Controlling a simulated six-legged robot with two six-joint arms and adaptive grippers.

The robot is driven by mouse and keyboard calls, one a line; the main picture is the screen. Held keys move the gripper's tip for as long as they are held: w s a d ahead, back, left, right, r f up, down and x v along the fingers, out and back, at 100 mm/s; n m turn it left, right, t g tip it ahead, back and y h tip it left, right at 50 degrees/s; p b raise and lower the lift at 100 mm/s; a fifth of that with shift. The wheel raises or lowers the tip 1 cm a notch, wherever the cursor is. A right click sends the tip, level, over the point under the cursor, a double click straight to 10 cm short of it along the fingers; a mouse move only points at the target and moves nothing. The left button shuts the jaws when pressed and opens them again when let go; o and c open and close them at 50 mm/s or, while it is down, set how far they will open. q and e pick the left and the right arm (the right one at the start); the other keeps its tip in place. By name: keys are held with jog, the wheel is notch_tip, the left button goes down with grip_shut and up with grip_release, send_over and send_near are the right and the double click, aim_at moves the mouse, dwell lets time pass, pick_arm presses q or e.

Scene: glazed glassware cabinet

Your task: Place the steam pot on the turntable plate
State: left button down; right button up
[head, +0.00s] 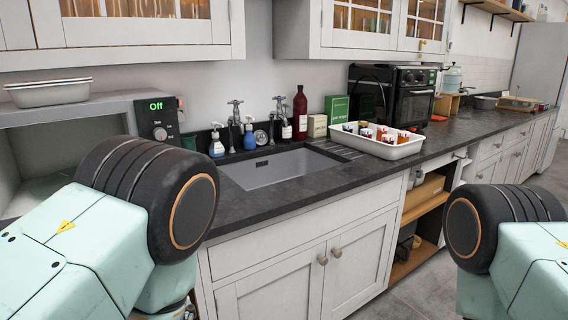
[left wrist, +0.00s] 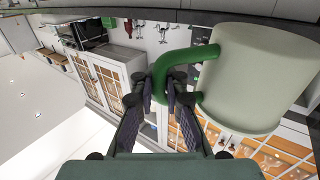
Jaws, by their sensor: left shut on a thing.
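In the left wrist view, my left gripper (left wrist: 164,92) is shut on the green handle (left wrist: 205,53) of a pale green, cylindrical pot (left wrist: 258,78), which I take to be the steam pot. The pot hangs to the right of the fingers in that tilted view; its contents are hidden. In the head view only my arm links show; both grippers and the pot are out of sight. A microwave (head: 75,104) with an open front and a display reading "Off" stands at the left. Its turntable plate cannot be made out; my left arm covers part of the opening.
White trays (head: 48,93) lie on top of the microwave. A sink (head: 280,168), bottles and a red bottle (head: 300,114) are to its right. A white bin with jars (head: 383,146) and a black oven (head: 400,95) stand farther along the dark counter. Wall cabinets hang above.

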pick_arm(q)
jog(key=shift+s+d+f, duration=0.1)
jog(key=shift+s+f, duration=0.5)
jog(key=shift+w, duration=0.15)
